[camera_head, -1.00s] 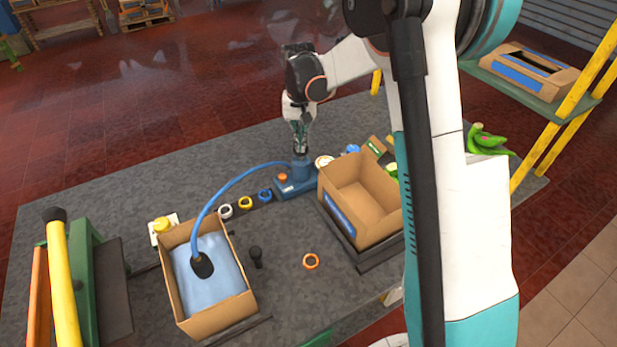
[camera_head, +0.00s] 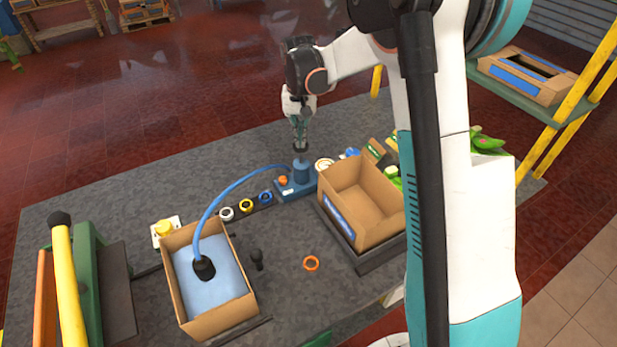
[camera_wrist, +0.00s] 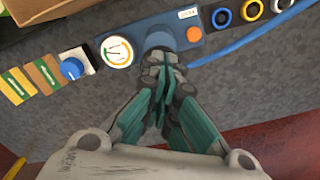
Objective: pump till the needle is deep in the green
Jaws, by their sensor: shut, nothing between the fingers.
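The blue pump (camera_head: 296,184) stands on the grey table with an orange button on its base. Its upright cylinder (camera_wrist: 160,38) is directly below my gripper. My gripper (camera_head: 300,145) points down over the cylinder, fingers shut and empty; in the wrist view the fingertips (camera_wrist: 166,68) hide most of the pump's top. I cannot tell whether they touch it. The round white gauge (camera_wrist: 118,52) is beside the cylinder and also shows in the head view (camera_head: 324,164). Its face has a coloured rim with green; the needle's exact reading is too small to tell.
A blue hose (camera_head: 225,192) runs from the pump to a blue bag (camera_head: 212,283) in an open carton (camera_head: 168,284). An empty carton (camera_head: 337,205) stands close right of the pump. Coloured rings (camera_head: 246,205) lie left of it. A blue knob (camera_wrist: 72,69) is beside the gauge.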

